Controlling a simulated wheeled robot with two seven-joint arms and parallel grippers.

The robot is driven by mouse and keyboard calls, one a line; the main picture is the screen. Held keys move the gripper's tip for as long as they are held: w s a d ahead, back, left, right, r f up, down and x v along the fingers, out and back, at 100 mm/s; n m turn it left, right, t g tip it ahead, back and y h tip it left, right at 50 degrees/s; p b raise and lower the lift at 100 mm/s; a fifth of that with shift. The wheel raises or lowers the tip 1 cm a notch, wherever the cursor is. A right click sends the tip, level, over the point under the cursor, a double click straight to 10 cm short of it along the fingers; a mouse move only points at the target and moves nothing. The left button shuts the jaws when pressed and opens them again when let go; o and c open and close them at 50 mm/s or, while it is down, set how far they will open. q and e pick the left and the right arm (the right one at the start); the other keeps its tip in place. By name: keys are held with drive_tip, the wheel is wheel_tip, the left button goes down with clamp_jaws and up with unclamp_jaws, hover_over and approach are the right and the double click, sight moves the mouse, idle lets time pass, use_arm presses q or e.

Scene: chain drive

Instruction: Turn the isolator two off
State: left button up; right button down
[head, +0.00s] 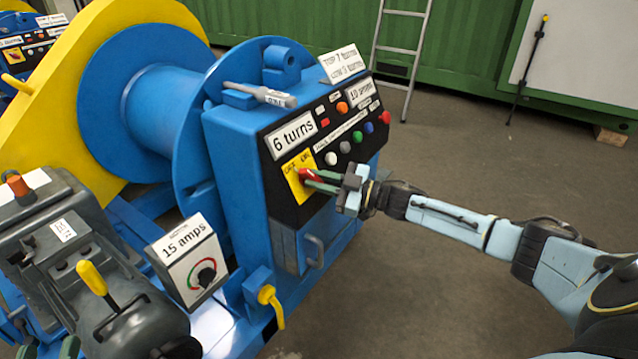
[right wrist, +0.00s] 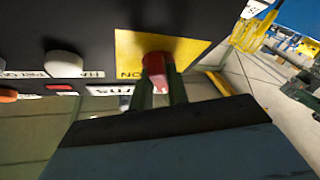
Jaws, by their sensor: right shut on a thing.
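The isolator's red handle (head: 309,175) sits on a yellow plate (head: 294,186) at the lower left of the black control panel. My right gripper (head: 312,180) reaches in from the right and is shut on this red handle. In the right wrist view the red handle (right wrist: 155,68) is between the green fingers, in front of the yellow plate (right wrist: 190,48). The word ON shows on the plate; the handle's exact setting is hard to tell. My left gripper (head: 47,350) shows only as two green fingertips, apart, at the bottom left edge.
A grey pendant (head: 262,95) lies on the cabinet. A "15 amps" box (head: 188,262) and yellow lever (head: 92,278) stand at lower left.

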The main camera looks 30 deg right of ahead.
use_arm(q)
drive_tip(key=shift+d+r+t, duration=0.1)
drive_tip(key=shift+r+t, duration=0.2)
drive_tip(key=shift+r, duration=0.2)
use_arm(e)
drive_tip(key=shift+w+d+r+n+g+y, duration=0.1)
drive_tip(key=shift+n+g+y, duration=0.15)
drive_tip(key=shift+n+g, duration=0.55)
drive_tip(key=shift+n+g+y, duration=0.25)
drive_tip(key=shift+n+g, duration=0.05)
drive_tip(key=shift+n, duration=1)
drive_tip(key=c, duration=1.4)
unclamp_jaws()
drive_tip(key=shift+o, duration=0.2)
